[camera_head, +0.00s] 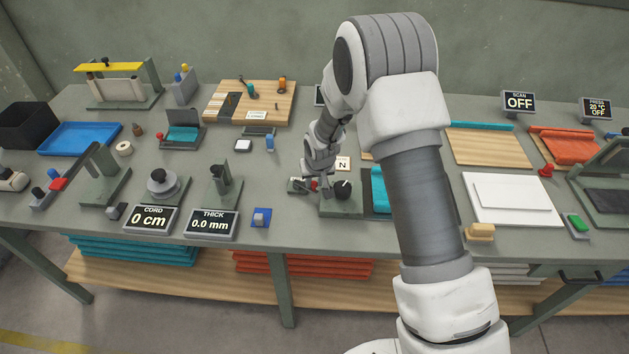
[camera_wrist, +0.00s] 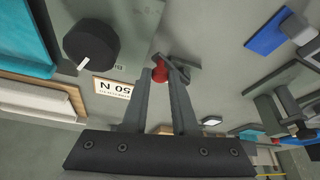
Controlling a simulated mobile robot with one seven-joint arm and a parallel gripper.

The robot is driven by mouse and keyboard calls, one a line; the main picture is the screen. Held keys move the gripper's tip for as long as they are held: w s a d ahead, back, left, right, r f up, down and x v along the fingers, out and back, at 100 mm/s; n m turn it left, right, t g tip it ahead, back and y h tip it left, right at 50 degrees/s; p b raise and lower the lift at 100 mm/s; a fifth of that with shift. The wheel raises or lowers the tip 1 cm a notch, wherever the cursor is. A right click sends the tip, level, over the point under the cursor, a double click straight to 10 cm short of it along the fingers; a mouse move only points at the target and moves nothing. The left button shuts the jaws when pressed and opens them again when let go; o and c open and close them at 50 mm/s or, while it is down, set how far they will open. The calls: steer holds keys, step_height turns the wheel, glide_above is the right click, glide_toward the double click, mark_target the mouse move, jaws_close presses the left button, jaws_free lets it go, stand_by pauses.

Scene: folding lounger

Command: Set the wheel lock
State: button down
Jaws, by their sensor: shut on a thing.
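My gripper (camera_head: 316,182) is low over the middle of the bench, beside a grey-green plate with a black round knob (camera_head: 343,189). In the wrist view its two fingers (camera_wrist: 160,76) close on a small red knob (camera_wrist: 160,74), which sits between the fingertips. A small grey part lies just past the red knob. The black knob (camera_wrist: 91,46) with a white pointer mark stands to the left of the fingers, apart from them. No part is clearly marked as the wheel lock.
A teal piece (camera_head: 379,190) is right of the plate. A blue block (camera_head: 261,217) and the THICK display (camera_head: 212,224) are to the left. My arm hides part of the bench on the right.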

steer(key=m+b, duration=0.1)
steer(key=s+a+m+b, duration=0.1)
steer(key=b, duration=0.1)
steer(key=shift+a+f+h, duration=0.1)
steer(key=shift+f+h, duration=0.1)
steer(key=shift+h, duration=0.2)
steer(key=m, duration=0.1)
steer(key=a+m+h+b, duration=0.1)
steer(key=shift+s+a+r+m, duration=0.1)
steer(key=shift+s+a+m, duration=0.05)
steer(key=shift+s+m, duration=0.25)
steer(key=m, duration=0.1)
steer(key=a+m+h, duration=0.1)
steer(key=shift+s+a+r+m, duration=0.1)
steer(key=shift+s+a+m, duration=0.1)
steer(key=shift+s+m, duration=0.15)
steer(key=shift+a+m+g+h, duration=0.25)
steer(key=shift+a+m+h, duration=0.25)
steer(key=shift+m, duration=0.65)
steer(key=shift+a+m+g+h, duration=0.3)
steer(key=shift+a+m, duration=0.3)
steer(key=shift+m, duration=0.5)
steer(key=c, duration=0.7)
jaws_free()
